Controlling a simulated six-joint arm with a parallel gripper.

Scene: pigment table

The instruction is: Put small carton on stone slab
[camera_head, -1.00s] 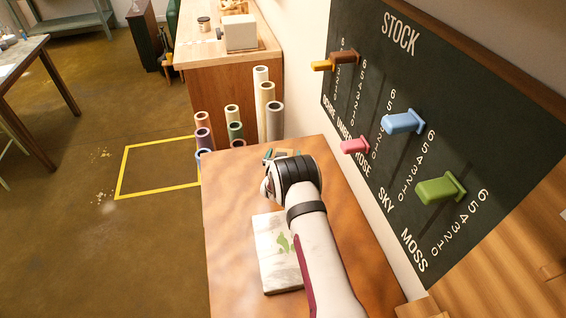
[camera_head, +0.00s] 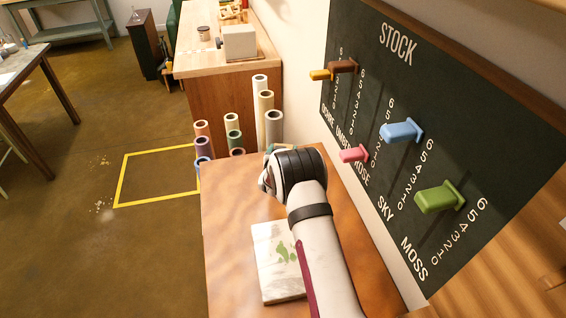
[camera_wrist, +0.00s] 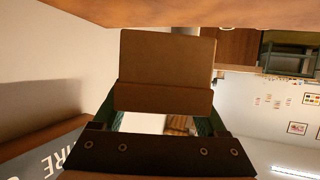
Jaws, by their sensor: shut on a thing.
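The small carton (camera_wrist: 166,70) is a plain brown box held between my gripper's fingers in the wrist view. My gripper (camera_wrist: 160,120) is shut on it. In the head view my wrist hides the carton, and only a bit of my gripper (camera_head: 267,172) shows at the far end of the arm. The stone slab (camera_head: 275,270) is a pale, flat block with green stains, lying on the wooden table. My arm covers part of its right side. My gripper is beyond the slab, towards the table's far end, and the slab's visible top is bare.
The wooden table (camera_head: 226,220) is clear to the left of the slab. A dark stock board (camera_head: 440,110) with coloured sliding pegs stands along the right. Several upright rolls (camera_head: 266,105) stand past the table's far end, beside a wooden cabinet (camera_head: 205,95).

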